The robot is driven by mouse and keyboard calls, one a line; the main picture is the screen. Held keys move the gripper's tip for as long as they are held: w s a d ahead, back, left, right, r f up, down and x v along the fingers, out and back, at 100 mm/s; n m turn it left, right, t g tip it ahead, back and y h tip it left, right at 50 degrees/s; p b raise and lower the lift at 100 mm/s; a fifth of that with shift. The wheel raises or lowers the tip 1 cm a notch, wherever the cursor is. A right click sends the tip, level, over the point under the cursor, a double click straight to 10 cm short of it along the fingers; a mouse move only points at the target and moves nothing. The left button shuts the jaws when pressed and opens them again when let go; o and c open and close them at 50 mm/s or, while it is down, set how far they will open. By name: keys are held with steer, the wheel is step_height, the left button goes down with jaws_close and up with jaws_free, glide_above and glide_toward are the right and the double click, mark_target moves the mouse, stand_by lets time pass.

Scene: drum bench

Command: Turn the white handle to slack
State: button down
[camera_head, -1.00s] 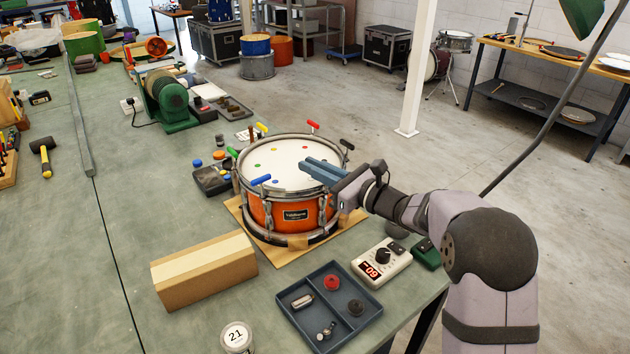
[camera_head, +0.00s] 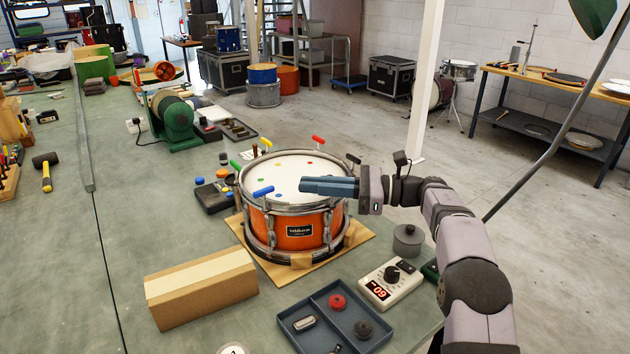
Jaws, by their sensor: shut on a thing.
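The orange snare drum (camera_head: 295,228) stands upright on a tan board, its white head (camera_head: 285,172) facing up. Coloured T-handles stand around its rim: blue (camera_head: 262,192), green (camera_head: 235,165), yellow (camera_head: 266,143), red (camera_head: 318,139) and black (camera_head: 354,158). My gripper (camera_head: 312,187) reaches in from the right, its blue-grey fingers level above the front right of the drum. The fingers are shut at the remaining handle place, where the white handle fits. They and the wrist hide the white handle, so its angle cannot be told.
A meter box with a dial (camera_head: 391,282) and a grey tray (camera_head: 337,320) of small parts lie in front at right. A cardboard-coloured block (camera_head: 201,287) lies at front left. Bench left of the drum is mostly clear.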

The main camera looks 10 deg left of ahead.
steer(key=shift+s+r+n+g+p, duration=0.2)
steer(key=shift+n+g+p, duration=0.3)
steer(key=shift+g+p, duration=0.35)
steer(key=shift+s+r+n+g+p, duration=0.15)
steer(key=shift+n+g+p, duration=0.45)
steer(key=shift+p, duration=0.3)
steer(key=shift+f, duration=0.1)
steer(key=c, duration=1.8)
jaws_free()
steer(key=shift+c, duration=0.2)
steer(key=shift+f, duration=0.1)
steer(key=shift+d, duration=0.2)
steer(key=shift+w+d+r+p, duration=0.15)
steer(key=shift+d+p, duration=0.25)
steer(key=shift+p, duration=0.2)
steer(key=shift+w+d+r+p, duration=0.1)
steer(key=shift+d+p, duration=0.3)
steer(key=shift+p, duration=0.15)
steer(key=r+p, duration=0.2)
steer(key=d+r+p, duration=0.1)
steer(key=r+p, duration=0.1)
steer(key=p, duration=0.1)
steer(key=shift+r, duration=0.1)
steer(key=shift+r+p, duration=1.2)
steer(key=shift+p, duration=0.15)
